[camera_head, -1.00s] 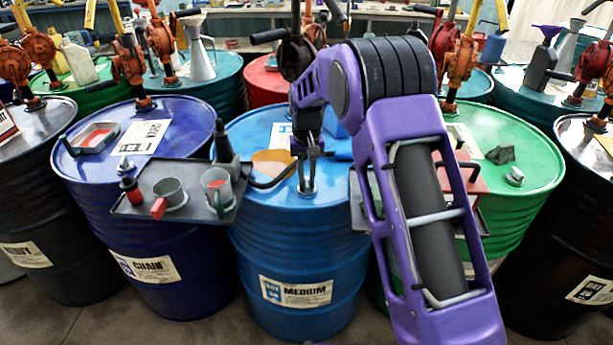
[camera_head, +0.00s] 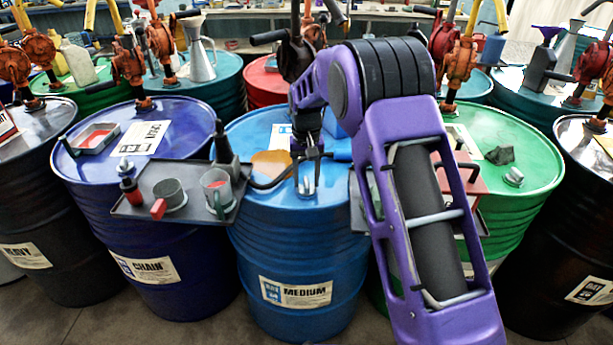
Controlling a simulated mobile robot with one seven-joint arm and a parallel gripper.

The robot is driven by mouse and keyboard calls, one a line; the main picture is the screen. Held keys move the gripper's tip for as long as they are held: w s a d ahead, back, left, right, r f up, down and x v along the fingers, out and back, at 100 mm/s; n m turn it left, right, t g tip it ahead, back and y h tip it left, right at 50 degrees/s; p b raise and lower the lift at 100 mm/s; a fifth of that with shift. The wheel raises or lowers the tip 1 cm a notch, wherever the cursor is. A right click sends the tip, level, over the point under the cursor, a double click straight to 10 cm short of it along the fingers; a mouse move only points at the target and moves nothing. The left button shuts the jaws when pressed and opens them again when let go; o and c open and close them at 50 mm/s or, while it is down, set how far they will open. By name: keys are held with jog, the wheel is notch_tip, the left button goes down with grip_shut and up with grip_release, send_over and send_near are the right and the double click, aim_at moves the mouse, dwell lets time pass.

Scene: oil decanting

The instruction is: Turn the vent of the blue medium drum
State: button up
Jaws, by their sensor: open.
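The blue medium drum (camera_head: 298,250) stands in the middle with a MEDIUM label on its front. Its vent (camera_head: 306,186) is a small metallic fitting on the lid near the front edge. My gripper (camera_head: 306,172) points down over the vent from my purple arm. Its fingers are open and look to be on either side of the vent's top. Whether they touch it, I cannot tell. Part of the lid's right side is hidden by my arm.
A grey tray (camera_head: 140,212) with a mug (camera_head: 215,188), a tin and a red-handled item is at the left. The blue chain drum (camera_head: 185,235) and green drum (camera_head: 540,190) flank the medium drum. Pumps stand on the drums behind. An orange-brown patch (camera_head: 270,163) lies on the lid.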

aim_at(307, 180)
notch_tip(307, 180, up, 17)
jog(key=p, duration=0.1)
jog(key=shift+r, duration=0.2)
dwell(0.4)
